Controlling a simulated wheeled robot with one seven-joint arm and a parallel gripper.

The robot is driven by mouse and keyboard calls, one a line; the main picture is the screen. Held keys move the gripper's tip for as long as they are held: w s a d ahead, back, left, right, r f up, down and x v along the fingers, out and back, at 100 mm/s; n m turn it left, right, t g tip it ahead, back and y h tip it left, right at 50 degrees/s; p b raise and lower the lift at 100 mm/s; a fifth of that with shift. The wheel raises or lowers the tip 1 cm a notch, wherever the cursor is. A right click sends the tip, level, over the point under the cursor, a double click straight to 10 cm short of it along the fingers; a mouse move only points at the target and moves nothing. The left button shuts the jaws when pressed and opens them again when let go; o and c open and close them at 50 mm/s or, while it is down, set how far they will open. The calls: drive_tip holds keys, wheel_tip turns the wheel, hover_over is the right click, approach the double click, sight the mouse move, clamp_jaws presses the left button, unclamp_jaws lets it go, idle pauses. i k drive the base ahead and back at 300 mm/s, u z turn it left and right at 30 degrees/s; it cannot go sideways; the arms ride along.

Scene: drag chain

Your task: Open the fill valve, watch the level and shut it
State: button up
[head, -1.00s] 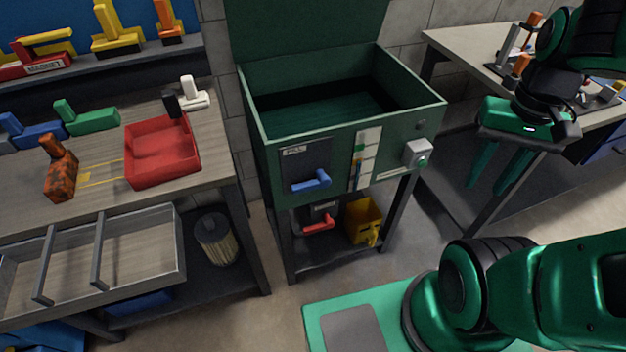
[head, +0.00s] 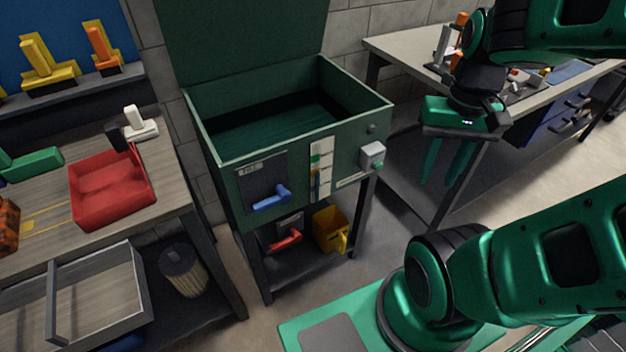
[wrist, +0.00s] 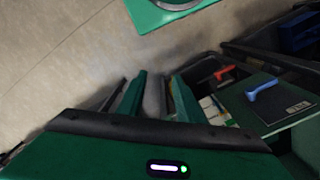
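The green tank (head: 300,161) stands open-topped on a dark frame in the head view. Its front carries a dark FILL panel with a blue valve handle (head: 271,197), lying roughly sideways. A level gauge strip (head: 320,168) is to the right of it. A red handle (head: 285,240) sits below the tank. My gripper (head: 443,182) hangs right of the tank, fingers down and apart, with nothing between them. In the wrist view the fingers (wrist: 153,98) are apart and empty, and the blue handle (wrist: 264,88) shows to their right.
A grey box with a green button (head: 373,157) is on the tank's front right corner. A yellow container (head: 331,230) stands on the lower shelf. A left bench holds a red tray (head: 112,187). A right bench (head: 400,44) stands behind my gripper.

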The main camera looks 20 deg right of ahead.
sight(283, 196)
drive_tip(key=u, duration=0.65)
drive_tip(key=k, duration=1.4)
drive_tip(key=z, duration=0.85)
drive_tip(key=i, duration=1)
drive_tip(key=u, duration=0.05)
